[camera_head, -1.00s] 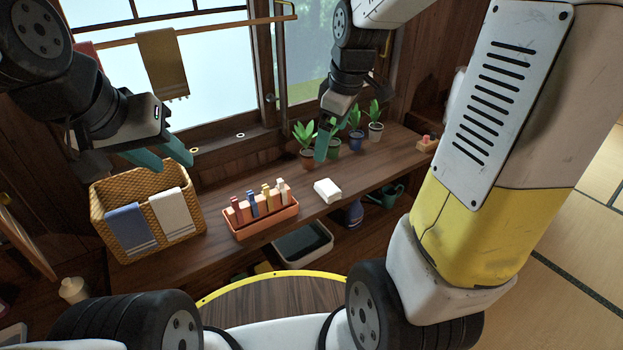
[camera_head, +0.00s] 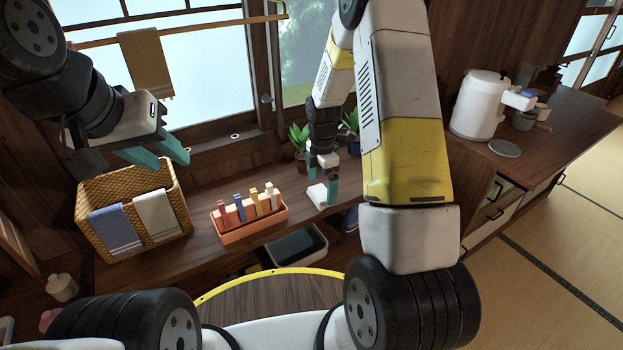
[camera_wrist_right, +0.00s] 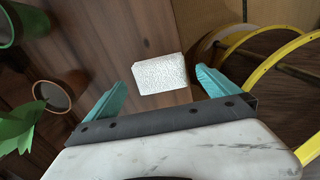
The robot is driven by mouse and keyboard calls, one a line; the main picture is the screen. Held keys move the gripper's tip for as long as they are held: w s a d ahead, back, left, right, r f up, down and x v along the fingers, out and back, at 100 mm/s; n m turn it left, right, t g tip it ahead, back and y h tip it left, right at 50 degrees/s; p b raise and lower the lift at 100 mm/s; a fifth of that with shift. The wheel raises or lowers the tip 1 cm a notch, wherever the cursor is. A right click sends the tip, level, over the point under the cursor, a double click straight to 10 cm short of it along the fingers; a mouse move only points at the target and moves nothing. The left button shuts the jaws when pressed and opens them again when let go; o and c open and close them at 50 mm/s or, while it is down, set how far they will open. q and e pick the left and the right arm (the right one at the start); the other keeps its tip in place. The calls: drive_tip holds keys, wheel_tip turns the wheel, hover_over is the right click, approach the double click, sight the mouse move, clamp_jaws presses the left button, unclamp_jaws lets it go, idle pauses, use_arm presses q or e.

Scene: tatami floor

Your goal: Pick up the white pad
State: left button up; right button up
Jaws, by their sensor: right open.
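The white pad (camera_head: 317,194) lies on the wooden counter, to the right of the orange tray, partly hidden by my right gripper in the head view. In the right wrist view the pad (camera_wrist_right: 160,73) is a pale, textured block lying just beyond and between the teal fingertips. My right gripper (camera_wrist_right: 162,82) is open and empty, above the pad; in the head view it (camera_head: 327,185) points down over it. My left gripper (camera_head: 168,152) is above the wicker basket with its teal fingers apart and nothing between them.
An orange tray (camera_head: 249,231) with several coloured blocks stands left of the pad. A wicker basket (camera_head: 172,181) with two cloths is further left. Potted plants (camera_head: 299,140) stand behind my right gripper. A yellow-rimmed round edge (camera_wrist_right: 225,36) shows close by at the right wrist.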

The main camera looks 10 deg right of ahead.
sight(321, 192)
drive_tip(key=shift+f, duration=1.6)
drive_tip(key=shift+c, duration=0.4)
drive_tip(key=c, duration=1.2)
drive_tip(key=shift+r, duration=0.1)
wheel_tip(321, 192, up, 10)
drive_tip(key=shift+f, duration=0.1)
